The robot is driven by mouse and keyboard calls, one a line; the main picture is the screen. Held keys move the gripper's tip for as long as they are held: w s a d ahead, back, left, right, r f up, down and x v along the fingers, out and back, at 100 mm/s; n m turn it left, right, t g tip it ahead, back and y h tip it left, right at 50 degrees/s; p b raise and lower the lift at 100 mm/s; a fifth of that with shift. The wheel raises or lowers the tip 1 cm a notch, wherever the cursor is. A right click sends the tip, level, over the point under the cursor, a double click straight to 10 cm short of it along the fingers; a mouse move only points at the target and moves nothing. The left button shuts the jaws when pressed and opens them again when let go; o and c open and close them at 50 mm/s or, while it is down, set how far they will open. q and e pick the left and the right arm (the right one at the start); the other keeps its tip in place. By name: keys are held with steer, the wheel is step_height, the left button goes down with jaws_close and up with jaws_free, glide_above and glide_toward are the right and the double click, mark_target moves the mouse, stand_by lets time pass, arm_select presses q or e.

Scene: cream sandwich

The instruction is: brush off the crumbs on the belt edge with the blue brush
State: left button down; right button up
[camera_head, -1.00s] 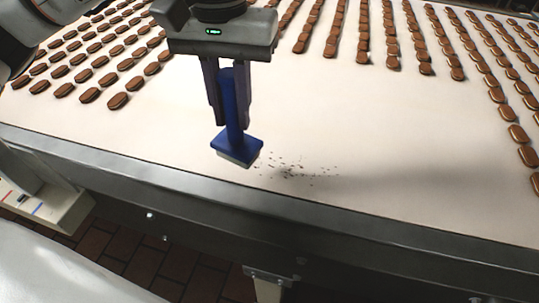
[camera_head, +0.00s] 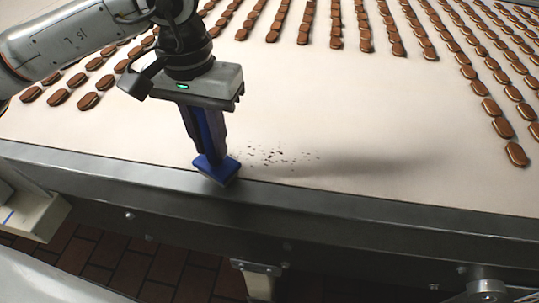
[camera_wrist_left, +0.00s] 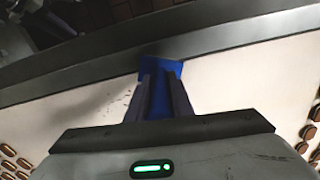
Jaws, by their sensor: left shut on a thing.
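The blue brush (camera_head: 217,167) is held upright by my left gripper (camera_head: 205,135), its head low over the belt beside the metal edge. The brush head also shows in the left wrist view (camera_wrist_left: 162,68), with the gripper fingers (camera_wrist_left: 160,97) shut around its handle. The dark crumbs (camera_head: 275,156) lie scattered on the pale belt (camera_head: 370,140), just right of the brush head. Whether the bristles touch the belt is unclear. My right gripper is not in view.
The grey metal rail (camera_head: 330,205) runs along the front of the belt. Rows of brown sandwich biscuits (camera_head: 397,48) lie farther back and on both sides. A pale box-like part (camera_head: 35,213) stands at the lower left. Bare belt lies right of the crumbs.

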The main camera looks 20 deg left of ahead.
arm_select(q)
steer(key=shift+s+d+f, duration=0.1)
steer(key=shift+s+f, duration=0.1)
steer(key=shift+f, duration=0.25)
steer(key=shift+s+f, duration=0.2)
steer(key=shift+f, duration=0.25)
steer(key=shift+w+r+g+p, duration=0.2)
steer(key=shift+r+g+p, duration=0.1)
steer(key=shift+r+p, duration=0.8)
